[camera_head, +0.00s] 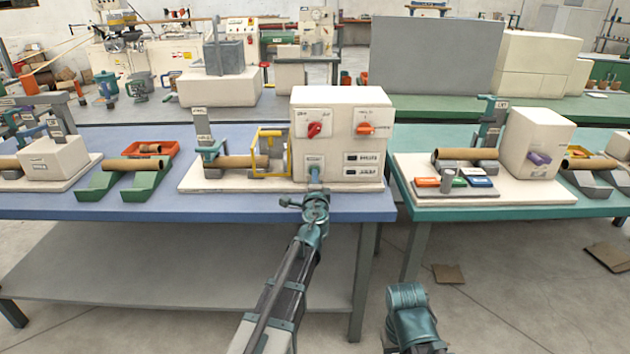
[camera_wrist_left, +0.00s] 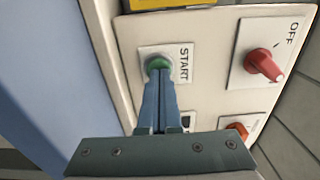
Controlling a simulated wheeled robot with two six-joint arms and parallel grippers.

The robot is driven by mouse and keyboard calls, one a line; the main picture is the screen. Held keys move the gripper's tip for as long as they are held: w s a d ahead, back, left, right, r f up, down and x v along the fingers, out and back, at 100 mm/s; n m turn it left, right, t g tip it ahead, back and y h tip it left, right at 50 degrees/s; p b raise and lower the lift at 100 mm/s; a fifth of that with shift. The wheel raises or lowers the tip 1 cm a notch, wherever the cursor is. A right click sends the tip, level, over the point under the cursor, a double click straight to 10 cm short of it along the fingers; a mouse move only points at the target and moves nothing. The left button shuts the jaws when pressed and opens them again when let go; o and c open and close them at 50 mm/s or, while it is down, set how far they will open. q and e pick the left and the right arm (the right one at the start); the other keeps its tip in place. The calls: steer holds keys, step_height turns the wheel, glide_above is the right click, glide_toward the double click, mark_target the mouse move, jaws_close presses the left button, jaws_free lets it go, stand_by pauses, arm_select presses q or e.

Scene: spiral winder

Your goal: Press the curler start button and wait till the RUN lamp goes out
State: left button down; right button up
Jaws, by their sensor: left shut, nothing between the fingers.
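The curler is a cream control box (camera_head: 341,95) on a cream base plate on the blue table. Its START plate (camera_head: 314,160) is low on the front, partly behind my left gripper (camera_head: 314,181). In the left wrist view, the green start button (camera_wrist_left: 158,63) sits by the word START. The shut, empty tips of my left gripper (camera_wrist_left: 159,82) reach its lower edge and seem to touch it; I cannot tell how far it is pressed. I cannot make out a lit RUN lamp.
A red knob (camera_head: 315,129) marked OFF and an orange knob (camera_head: 365,129) are above on the panel. A yellow guard (camera_head: 269,141) and a brown tube (camera_head: 232,161) are left of the box. A green table (camera_head: 478,213) with another machine stands right.

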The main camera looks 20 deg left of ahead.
arm_select(q)
steer(key=shift+x, duration=0.8)
steer(key=shift+w+a+r, duration=0.1)
steer(key=shift+r, duration=0.05)
steer(key=v, duration=1.4)
steer(key=shift+s+d, duration=0.25)
steer(key=shift+s, duration=0.1)
